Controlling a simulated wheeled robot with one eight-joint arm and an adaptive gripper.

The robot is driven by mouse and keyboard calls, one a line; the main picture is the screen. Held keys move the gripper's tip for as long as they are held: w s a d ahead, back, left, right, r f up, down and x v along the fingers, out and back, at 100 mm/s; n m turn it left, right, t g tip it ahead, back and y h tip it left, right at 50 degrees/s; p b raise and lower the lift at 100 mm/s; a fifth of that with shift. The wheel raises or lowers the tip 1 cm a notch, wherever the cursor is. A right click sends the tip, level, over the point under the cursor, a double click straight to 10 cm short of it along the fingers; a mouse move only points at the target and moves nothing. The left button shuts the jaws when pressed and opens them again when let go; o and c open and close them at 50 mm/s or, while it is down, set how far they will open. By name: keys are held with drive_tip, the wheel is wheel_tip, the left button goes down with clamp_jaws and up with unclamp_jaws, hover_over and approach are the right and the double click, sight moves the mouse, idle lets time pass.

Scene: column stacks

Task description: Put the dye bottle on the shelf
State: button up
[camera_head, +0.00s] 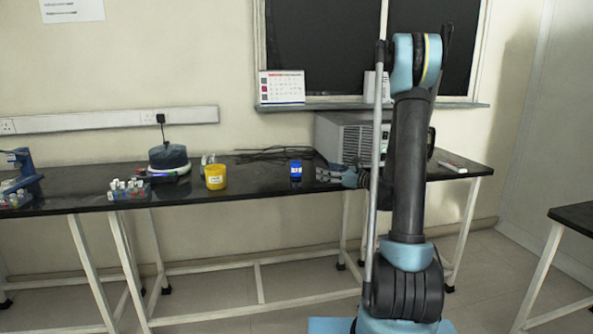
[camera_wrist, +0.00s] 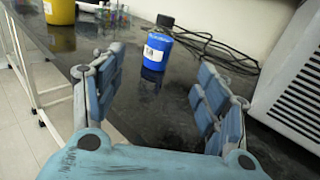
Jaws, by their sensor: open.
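A small blue bottle (camera_head: 296,172), which I take as the dye bottle, stands upright on the black bench near its front edge. In the wrist view the blue bottle (camera_wrist: 155,55) shows a white label and a dark cap. My gripper (camera_head: 328,174) is just right of it, low over the bench and pointing left. In the wrist view my gripper (camera_wrist: 161,64) is open and empty, with the bottle ahead between the fingertip lines, apart from both fingers. A narrow wall shelf (camera_head: 440,103) runs below the window above the bench.
A calendar (camera_head: 282,87) and a pale object partly behind my arm stand on the shelf. A grey vented box (camera_head: 345,138) is behind my gripper. Black cables (camera_head: 265,155) lie behind the bottle. A yellow container (camera_head: 215,177) stands left, with bench room between.

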sight(296, 162)
drive_tip(key=x, duration=1.7)
drive_tip(key=shift+w+a+f, duration=0.1)
drive_tip(key=shift+w+f, duration=0.05)
drive_tip(key=shift+w, duration=0.1)
drive_tip(key=c, duration=1.4)
